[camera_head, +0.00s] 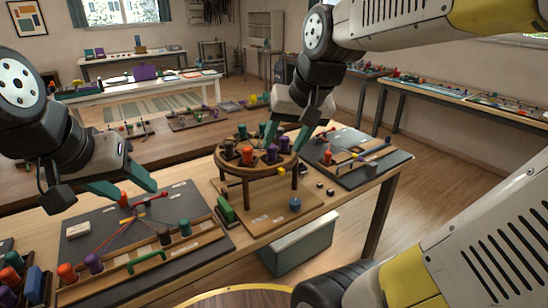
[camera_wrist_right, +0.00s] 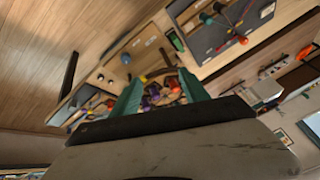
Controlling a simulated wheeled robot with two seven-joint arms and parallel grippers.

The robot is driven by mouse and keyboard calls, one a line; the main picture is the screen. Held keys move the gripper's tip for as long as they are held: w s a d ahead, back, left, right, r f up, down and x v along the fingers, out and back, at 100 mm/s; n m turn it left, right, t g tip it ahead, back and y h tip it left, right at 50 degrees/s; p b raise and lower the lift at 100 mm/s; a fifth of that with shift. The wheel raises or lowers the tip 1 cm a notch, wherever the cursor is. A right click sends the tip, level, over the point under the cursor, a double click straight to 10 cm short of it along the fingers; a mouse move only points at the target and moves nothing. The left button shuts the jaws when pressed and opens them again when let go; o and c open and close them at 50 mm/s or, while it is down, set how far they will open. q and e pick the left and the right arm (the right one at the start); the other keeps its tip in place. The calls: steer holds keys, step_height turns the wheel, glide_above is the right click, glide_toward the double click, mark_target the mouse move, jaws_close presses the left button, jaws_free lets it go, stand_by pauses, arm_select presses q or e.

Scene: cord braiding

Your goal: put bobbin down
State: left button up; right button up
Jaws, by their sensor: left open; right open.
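A round wooden stand (camera_head: 258,170) on legs carries several bobbins around its top. An orange bobbin (camera_head: 247,155) and a purple bobbin (camera_head: 271,153) stand at its front edge. My right gripper (camera_head: 287,140) is open over the right side of the stand, its teal fingers spread around the area of the purple bobbins. In the right wrist view, purple and orange bobbins (camera_wrist_right: 172,84) show between and beyond the open fingers; contact cannot be told.
The left board holds a rail with orange (camera_head: 67,272), purple, brown and teal (camera_head: 185,227) bobbins and a green clip. Another dark board (camera_head: 375,171) lies right of the stand.

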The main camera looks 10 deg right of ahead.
steer(key=s+a+f+n, duration=0.1)
steer(key=s, duration=0.6)
steer(key=shift+s+a+f+n+t, duration=0.2)
steer(key=shift+a+f+n+t, duration=0.1)
steer(key=shift+f+t, duration=0.1)
